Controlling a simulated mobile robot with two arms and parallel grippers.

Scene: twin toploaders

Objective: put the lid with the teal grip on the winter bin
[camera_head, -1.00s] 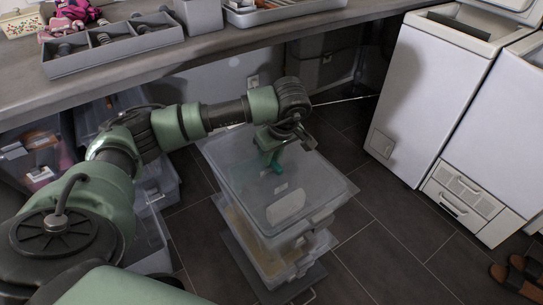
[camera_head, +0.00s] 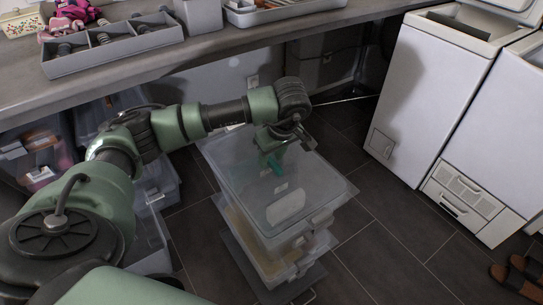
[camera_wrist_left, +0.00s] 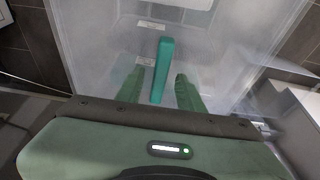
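A translucent lid with a teal grip (camera_head: 275,166) lies on top of a stack of clear bins (camera_head: 280,250); the grip also shows in the left wrist view (camera_wrist_left: 161,70). The lid (camera_head: 318,182) looks flat and roughly level. My left gripper (camera_wrist_left: 159,88) points down over the lid, open, with one finger on each side of the grip and a visible gap to both; in the head view it hides part of the grip (camera_head: 268,152). A white label (camera_head: 286,207) shows through at the front of the stack; I cannot read it. My right gripper is not in view.
More clear bins (camera_head: 160,185) stand at the left under the counter (camera_head: 215,55). White toploader machines (camera_head: 430,90) stand at the right. Sandals (camera_head: 515,275) lie on the floor at lower right. Dark floor (camera_head: 385,240) is free right of the stack.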

